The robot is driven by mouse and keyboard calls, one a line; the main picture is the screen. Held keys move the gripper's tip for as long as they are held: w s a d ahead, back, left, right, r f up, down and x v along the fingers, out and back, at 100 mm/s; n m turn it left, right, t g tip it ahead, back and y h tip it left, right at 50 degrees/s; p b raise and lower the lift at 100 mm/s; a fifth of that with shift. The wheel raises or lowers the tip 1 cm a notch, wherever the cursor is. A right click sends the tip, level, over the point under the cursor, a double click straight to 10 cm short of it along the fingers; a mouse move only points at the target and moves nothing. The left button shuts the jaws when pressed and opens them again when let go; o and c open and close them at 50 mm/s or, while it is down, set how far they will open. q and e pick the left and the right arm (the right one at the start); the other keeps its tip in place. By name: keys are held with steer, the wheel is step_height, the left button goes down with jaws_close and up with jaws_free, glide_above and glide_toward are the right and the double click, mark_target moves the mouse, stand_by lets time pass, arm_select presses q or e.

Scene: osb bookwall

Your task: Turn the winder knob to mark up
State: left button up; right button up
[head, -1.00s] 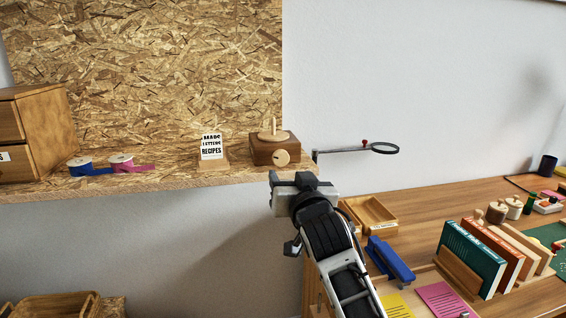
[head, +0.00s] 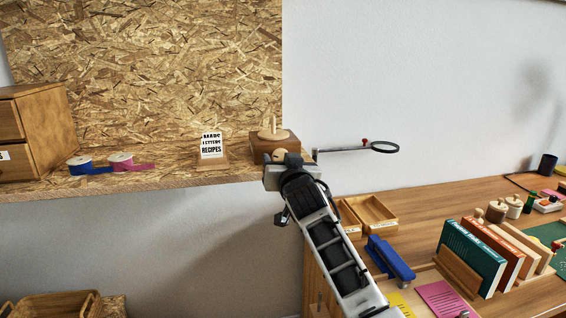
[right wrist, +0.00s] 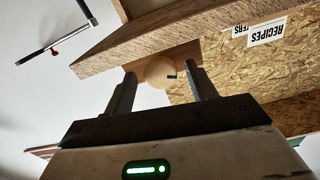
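The winder is a dark wooden block (head: 261,146) with a pale disc and upright peg (head: 273,130) on top, at the right end of the shelf. Its round pale knob (head: 280,155) faces me on the front, partly hidden by my right gripper (head: 283,160). In the right wrist view the knob (right wrist: 158,73) sits between the two fingers of my right gripper (right wrist: 162,76). The fingers are open, with a gap on each side of the knob. A short dark mark (right wrist: 172,76) shows at the knob's right side in that view. My left gripper is not in view.
A recipes card holder (head: 211,150) stands left of the winder, with ribbon rolls (head: 121,161) farther left. Below right, the desk holds trays (head: 375,213), a blue stapler (head: 390,258) and books (head: 470,255).

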steer(key=c, duration=0.8)
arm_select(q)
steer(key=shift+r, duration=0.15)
arm_select(e)
steer(key=shift+n+p, duration=0.55)
steer(key=shift+n, duration=0.55)
steer(key=n+p, duration=0.1)
steer(key=n, duration=0.2)
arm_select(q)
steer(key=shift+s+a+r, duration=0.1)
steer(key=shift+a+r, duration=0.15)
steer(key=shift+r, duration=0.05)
arm_select(e)
steer(key=shift+n, duration=0.7)
